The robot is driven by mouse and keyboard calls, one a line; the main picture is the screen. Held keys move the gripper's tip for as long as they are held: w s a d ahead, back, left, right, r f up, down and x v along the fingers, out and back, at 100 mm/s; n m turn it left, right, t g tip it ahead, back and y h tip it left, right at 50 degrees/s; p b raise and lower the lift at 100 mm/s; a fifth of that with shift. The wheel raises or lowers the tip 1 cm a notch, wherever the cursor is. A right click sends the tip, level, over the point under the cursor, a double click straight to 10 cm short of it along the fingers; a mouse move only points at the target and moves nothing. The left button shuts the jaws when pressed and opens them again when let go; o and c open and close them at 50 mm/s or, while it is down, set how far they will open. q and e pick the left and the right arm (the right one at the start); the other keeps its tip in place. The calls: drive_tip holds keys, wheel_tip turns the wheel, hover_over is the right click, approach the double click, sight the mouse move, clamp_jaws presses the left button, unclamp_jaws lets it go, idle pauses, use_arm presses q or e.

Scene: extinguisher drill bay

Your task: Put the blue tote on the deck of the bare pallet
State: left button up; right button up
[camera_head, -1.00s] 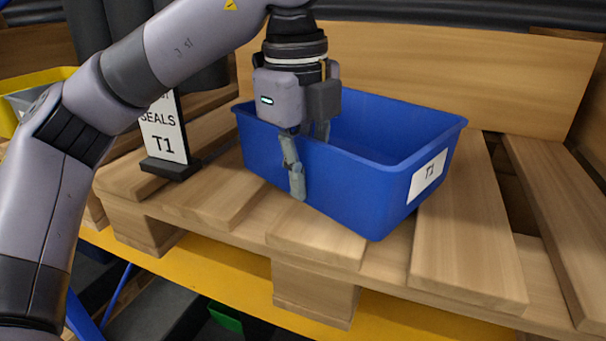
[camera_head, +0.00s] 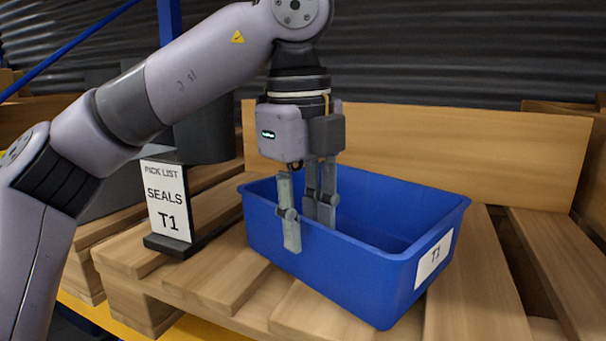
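The blue tote (camera_head: 330,275) stands upright on the slatted wooden deck of a pallet (camera_head: 215,285), its white T1 label (camera_head: 433,260) facing right. The part of its inside that I see looks empty. My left gripper (camera_head: 305,232) is above the tote's near left wall, pointing down. Its fingers are apart, one outside the wall and the others inside, with the rim between them. Only the finger ends reach below the rim. My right gripper is not in view.
A black stand with a pick list sign reading SEALS T1 (camera_head: 167,205) is on the pallet left of the tote. A wooden board (camera_head: 420,150) rises behind the tote. Bare slats (camera_head: 475,290) lie to its right. A yellow beam (camera_head: 90,308) runs below the pallet's front.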

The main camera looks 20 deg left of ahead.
use_arm(q)
wheel_tip(320, 180, up, 7)
drive_tip(key=shift+s, duration=0.25)
